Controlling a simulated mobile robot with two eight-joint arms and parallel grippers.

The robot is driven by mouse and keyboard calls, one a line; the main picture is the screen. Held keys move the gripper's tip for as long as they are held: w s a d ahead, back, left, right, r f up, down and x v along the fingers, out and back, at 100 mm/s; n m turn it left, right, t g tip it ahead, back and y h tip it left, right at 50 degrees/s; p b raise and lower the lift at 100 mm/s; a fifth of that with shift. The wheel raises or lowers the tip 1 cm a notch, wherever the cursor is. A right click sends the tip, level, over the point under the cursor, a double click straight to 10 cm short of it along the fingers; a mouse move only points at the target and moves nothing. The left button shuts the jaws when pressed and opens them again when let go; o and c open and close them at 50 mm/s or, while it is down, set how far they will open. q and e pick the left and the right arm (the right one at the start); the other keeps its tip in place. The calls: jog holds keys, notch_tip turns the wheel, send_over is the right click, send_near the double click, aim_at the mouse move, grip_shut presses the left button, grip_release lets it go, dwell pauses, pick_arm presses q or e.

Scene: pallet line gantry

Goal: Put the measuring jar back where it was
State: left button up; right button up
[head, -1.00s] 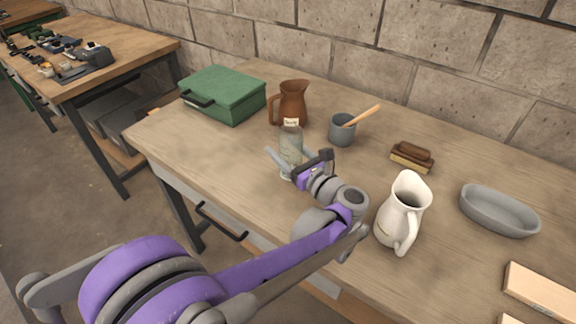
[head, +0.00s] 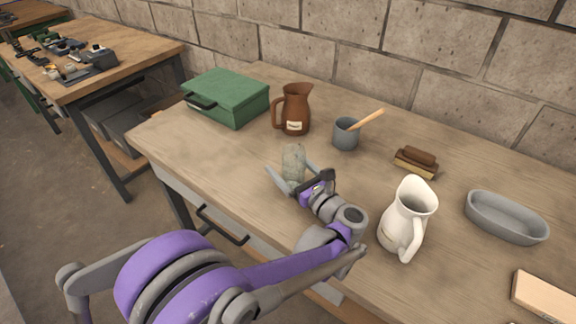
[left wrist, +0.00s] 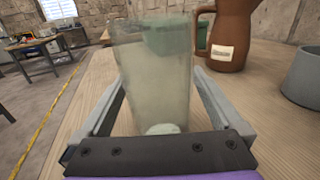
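The measuring jar (head: 293,160) is a clear, slightly greenish glass vessel near the table's left front side. My left gripper (head: 288,166) has one finger on each side of it and appears shut on it. In the left wrist view the jar (left wrist: 155,75) fills the space between the fingers of my left gripper (left wrist: 160,85), with a pale base near the palm. The fingers partly hide its lower part in the head view. I cannot tell whether its base touches the table. My right gripper is not in view.
Behind the jar on the table (head: 220,155) stand a brown jug (head: 295,103), a grey cup (head: 345,135) with a wooden-handled tool and a green box (head: 230,97). A white pitcher (head: 405,220) stands right of my arm. A brush (head: 416,162) and grey dish (head: 505,217) lie farther right.

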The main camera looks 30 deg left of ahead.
pick_arm(q)
jog(key=shift+r, duration=0.2)
jog(key=v, duration=1.1)
jog(key=shift+s+d, duration=0.15)
jog(key=shift+d, duration=0.35)
jog(key=shift+s, duration=0.1)
